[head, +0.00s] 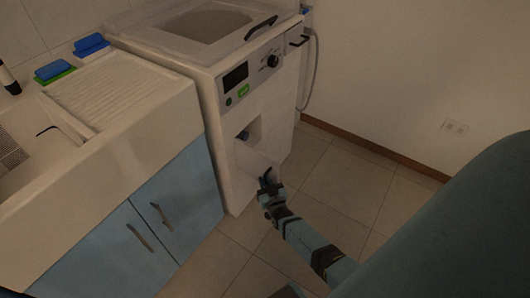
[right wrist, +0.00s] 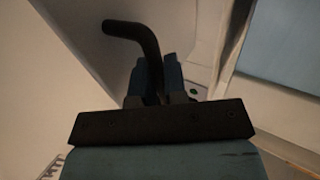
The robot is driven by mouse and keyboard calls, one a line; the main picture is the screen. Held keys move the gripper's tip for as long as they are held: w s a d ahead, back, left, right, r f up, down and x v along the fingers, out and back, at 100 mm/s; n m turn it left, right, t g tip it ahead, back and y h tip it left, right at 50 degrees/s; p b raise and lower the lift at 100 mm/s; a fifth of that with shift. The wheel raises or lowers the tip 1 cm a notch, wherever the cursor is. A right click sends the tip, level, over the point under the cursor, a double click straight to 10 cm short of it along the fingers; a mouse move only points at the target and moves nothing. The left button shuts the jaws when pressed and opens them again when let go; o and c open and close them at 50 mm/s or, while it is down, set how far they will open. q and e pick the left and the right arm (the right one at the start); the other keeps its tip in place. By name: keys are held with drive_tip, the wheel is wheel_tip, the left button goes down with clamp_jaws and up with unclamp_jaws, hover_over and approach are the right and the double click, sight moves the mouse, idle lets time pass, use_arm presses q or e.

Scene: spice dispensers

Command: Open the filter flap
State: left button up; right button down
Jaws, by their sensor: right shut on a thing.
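The white washing machine (head: 215,110) stands beside the sink counter in the head view. Low on its front is a square recess (head: 254,130) with a dark bluish round part (head: 243,135) inside. Below the recess, the white filter flap (head: 257,163) appears tilted outward from the machine. My right gripper (head: 267,184) is at the flap, shut on its black bent handle (head: 265,173). In the right wrist view the handle (right wrist: 135,32) rises from between the fingers of the right gripper (right wrist: 156,82) and bends left. My left gripper is not in view.
The sink counter (head: 120,150) with blue cabinet doors (head: 185,195) stands left of the machine. Blue and green sponges (head: 55,70) lie on it.

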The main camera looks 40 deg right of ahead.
idle(0.3)
drive_tip(key=c, duration=1.2)
unclamp_jaws()
drive_tip(key=shift+s, duration=0.15)
